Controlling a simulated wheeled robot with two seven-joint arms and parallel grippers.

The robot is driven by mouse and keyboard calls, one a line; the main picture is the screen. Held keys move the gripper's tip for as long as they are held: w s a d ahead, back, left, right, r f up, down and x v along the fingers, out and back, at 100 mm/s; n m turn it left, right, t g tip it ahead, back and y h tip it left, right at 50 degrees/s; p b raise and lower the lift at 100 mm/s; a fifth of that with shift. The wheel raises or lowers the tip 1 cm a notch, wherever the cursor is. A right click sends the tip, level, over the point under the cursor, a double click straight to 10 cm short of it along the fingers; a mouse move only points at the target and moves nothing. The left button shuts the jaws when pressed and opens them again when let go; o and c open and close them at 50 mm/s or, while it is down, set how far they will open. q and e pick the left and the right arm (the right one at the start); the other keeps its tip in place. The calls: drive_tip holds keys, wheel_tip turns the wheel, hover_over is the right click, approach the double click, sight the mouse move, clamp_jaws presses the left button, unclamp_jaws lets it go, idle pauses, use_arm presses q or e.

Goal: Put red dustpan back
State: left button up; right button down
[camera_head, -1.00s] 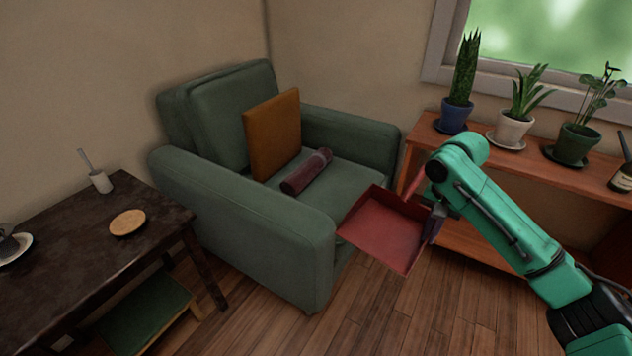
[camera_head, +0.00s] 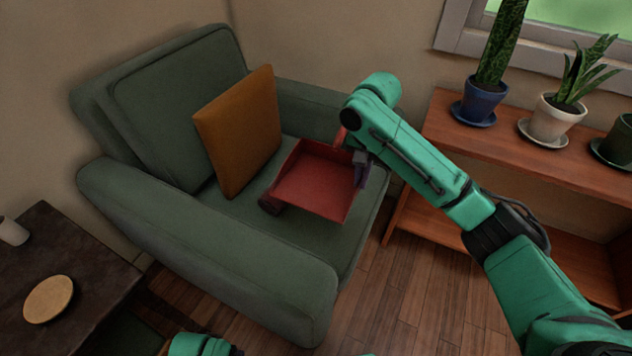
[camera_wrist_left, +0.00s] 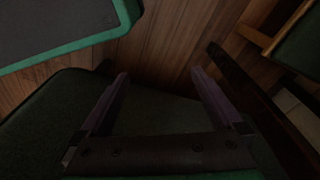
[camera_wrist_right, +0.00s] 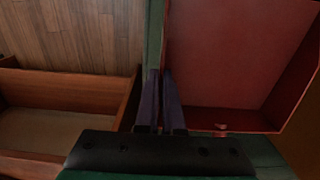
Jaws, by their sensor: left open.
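The red dustpan (camera_head: 312,182) is held by my right gripper (camera_head: 362,168) over the seat of the green armchair (camera_head: 225,245), its open tray facing up. In the right wrist view the fingers (camera_wrist_right: 161,103) are close together at the side of the dustpan (camera_wrist_right: 235,55). Whether the dustpan touches the seat is unclear. A dark red rolled thing (camera_head: 270,205) lies on the seat, mostly hidden behind the dustpan. My left gripper (camera_wrist_left: 160,85) is open and empty in the left wrist view, low near the armchair.
An orange cushion (camera_head: 238,130) leans on the armchair's back. A wooden shelf (camera_head: 520,150) with potted plants stands right. A dark table (camera_head: 85,265) with a round cork mat (camera_head: 48,299) stands left. Wooden floor (camera_head: 410,290) shows between the armchair and shelf.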

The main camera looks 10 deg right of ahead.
drive_tip(key=f+b, duration=0.2)
drive_tip(key=f, duration=0.4)
drive_tip(key=f+b, duration=0.2)
drive_tip(key=f, duration=0.4)
drive_tip(key=s+f+b, duration=0.1)
drive_tip(key=f+b, duration=0.1)
drive_tip(key=f, duration=0.4)
drive_tip(key=shift+f, duration=0.35)
use_arm(q)
wheel_tip(320, 180, up, 14)
drive_tip(key=w+d+h, duration=0.1)
drive_tip(key=d, duration=0.1)
drive_tip(key=shift+d+m+t, duration=0.3)
drive_tip(key=shift+d+t, duration=0.1)
use_arm(e)
drive_tip(key=c, duration=1)
unclamp_jaws()
drive_tip(key=shift+c, duration=0.2)
